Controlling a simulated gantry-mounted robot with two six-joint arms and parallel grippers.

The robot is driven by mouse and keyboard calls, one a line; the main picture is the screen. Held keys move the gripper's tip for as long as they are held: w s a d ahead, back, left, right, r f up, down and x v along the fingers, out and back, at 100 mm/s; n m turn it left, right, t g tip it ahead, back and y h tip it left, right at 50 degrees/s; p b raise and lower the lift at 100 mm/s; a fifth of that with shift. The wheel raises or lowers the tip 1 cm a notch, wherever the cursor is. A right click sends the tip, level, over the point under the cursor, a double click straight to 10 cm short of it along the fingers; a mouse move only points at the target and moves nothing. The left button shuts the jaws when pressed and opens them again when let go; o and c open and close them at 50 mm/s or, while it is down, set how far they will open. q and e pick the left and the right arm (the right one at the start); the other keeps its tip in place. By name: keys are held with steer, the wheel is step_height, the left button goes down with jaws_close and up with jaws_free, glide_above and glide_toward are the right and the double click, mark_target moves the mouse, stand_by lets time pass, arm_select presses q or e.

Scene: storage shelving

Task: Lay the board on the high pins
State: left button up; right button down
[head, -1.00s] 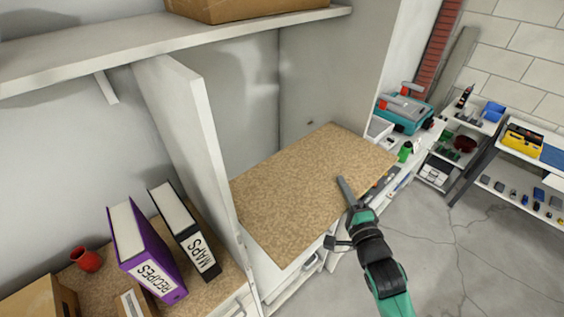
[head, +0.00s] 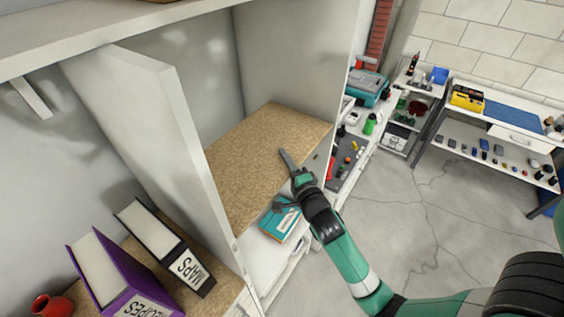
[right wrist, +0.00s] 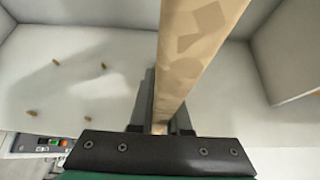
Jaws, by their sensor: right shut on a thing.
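The board (head: 262,150) is a flat, speckled tan panel inside the white shelf bay in the head view. Its edge (right wrist: 196,60) runs up the middle of the right wrist view. My right gripper (head: 284,184) is shut on the board's front edge, one finger above it and one below. The fingers (right wrist: 161,115) also show around the board in the right wrist view. Small brass pins (right wrist: 56,62) stick out of a pale panel left of the board there, apart from it. Whether the board touches any pins is hidden. My left gripper is not in view.
A white upright divider (head: 165,150) stands left of the board, and a side panel (head: 300,60) stands right. Binders (head: 165,246) stand left of the divider. Open floor (head: 440,215) lies right.

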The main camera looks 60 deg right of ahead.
steer(key=shift+r, duration=0.15)
steer(key=shift+f, duration=0.2)
steer(key=c, duration=0.9)
jaws_free()
